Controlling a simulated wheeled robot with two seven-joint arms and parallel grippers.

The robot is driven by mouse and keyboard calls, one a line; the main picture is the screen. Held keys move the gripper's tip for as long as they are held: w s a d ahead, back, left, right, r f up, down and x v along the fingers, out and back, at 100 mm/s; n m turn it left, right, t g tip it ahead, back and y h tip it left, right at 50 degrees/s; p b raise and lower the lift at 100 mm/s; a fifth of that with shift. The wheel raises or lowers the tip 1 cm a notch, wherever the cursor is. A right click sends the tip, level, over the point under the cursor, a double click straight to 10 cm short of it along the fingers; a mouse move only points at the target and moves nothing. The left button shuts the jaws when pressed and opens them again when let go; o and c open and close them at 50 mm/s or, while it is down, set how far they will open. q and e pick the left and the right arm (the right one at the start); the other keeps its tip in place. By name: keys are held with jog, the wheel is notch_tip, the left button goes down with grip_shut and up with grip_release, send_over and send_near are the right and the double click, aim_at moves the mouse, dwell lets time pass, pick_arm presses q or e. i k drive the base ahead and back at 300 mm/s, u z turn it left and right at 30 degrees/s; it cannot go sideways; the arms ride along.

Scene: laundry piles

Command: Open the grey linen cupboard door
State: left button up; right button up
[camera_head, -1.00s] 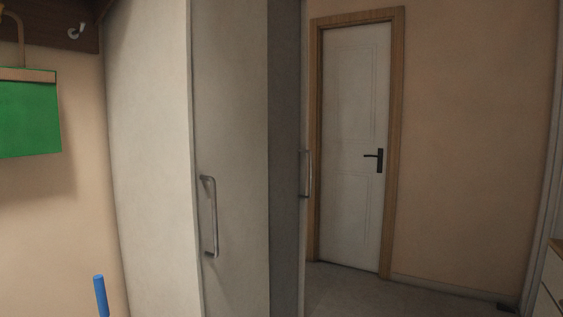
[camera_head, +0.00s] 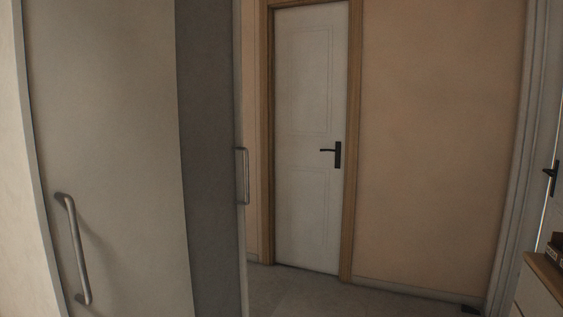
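The grey linen cupboard stands at the left, close to me. Its left door (camera_head: 120,120) is shut and has a long upright metal bar handle (camera_head: 76,248). To the right of it is a darker grey upright surface (camera_head: 208,160), which looks like the opening or the inner face of a second door. A narrow door edge (camera_head: 239,240) seen almost edge-on carries a second metal handle (camera_head: 244,176), so this right door appears to stand open. Neither of my grippers is in view.
A white room door (camera_head: 308,215) with a black lever handle (camera_head: 330,151) is shut in a wooden frame. Free floor (camera_head: 310,297) lies before it. A wood-topped white cabinet (camera_head: 540,290) stands at the lower right, near another black door handle (camera_head: 551,177).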

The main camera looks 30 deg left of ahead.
aim_at(203, 38)
jog(key=u, duration=0.6)
jog(key=i, duration=1.8)
jog(key=u, duration=1.1)
